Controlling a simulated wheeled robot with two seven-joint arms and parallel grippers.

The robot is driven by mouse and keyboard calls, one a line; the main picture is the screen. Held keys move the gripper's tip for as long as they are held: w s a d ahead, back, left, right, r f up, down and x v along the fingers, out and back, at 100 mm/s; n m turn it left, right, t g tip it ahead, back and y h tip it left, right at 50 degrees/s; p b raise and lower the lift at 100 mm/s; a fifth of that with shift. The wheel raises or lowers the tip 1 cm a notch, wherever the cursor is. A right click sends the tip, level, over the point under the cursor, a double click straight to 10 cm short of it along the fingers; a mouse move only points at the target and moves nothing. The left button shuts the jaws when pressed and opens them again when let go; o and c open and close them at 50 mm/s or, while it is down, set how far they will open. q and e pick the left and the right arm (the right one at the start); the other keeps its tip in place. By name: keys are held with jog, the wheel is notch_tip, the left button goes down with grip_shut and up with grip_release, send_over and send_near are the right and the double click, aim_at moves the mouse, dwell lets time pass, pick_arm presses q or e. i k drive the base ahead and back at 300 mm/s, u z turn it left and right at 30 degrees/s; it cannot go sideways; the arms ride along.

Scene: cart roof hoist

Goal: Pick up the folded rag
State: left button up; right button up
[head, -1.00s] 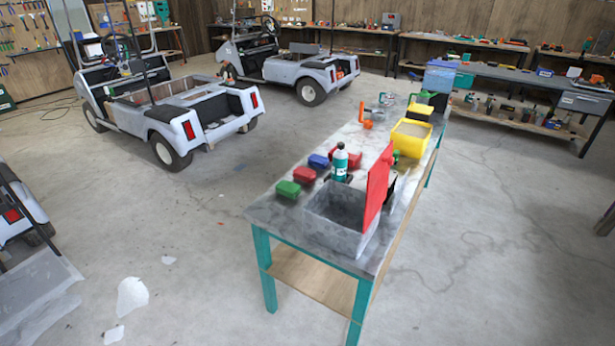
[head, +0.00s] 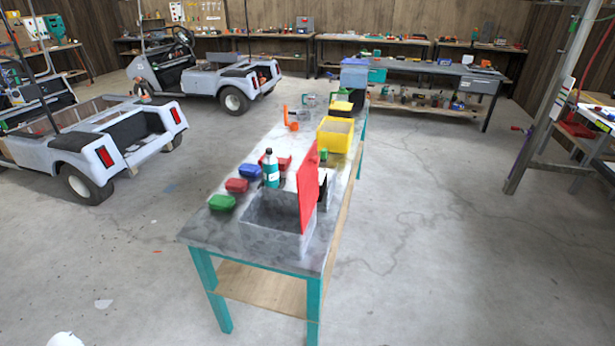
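I cannot clearly make out a folded rag. Small rounded coloured pieces lie on the near left part of the long workbench (head: 210,233): a green one (head: 222,203), a red one (head: 237,185) and a blue one (head: 250,172). They are too small to tell whether any is folded cloth. Another red piece (head: 284,162) lies behind a teal bottle with a dark cap (head: 271,174). A grey open box (head: 275,238) with an upright red panel (head: 308,199) at its right stands at the near end and hides part of the top. Neither gripper is in view.
A yellow bin (head: 335,142) and a blue box (head: 354,74) stand farther along the bench. Golf carts (head: 95,150) stand at the left. A post frame (head: 540,120) stands at the right. The floor around the bench's near end is mostly clear.

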aim_at(238, 186)
jog(key=u, duration=1.3)
jog(key=i, duration=1.6)
jog(key=z, duration=1.9)
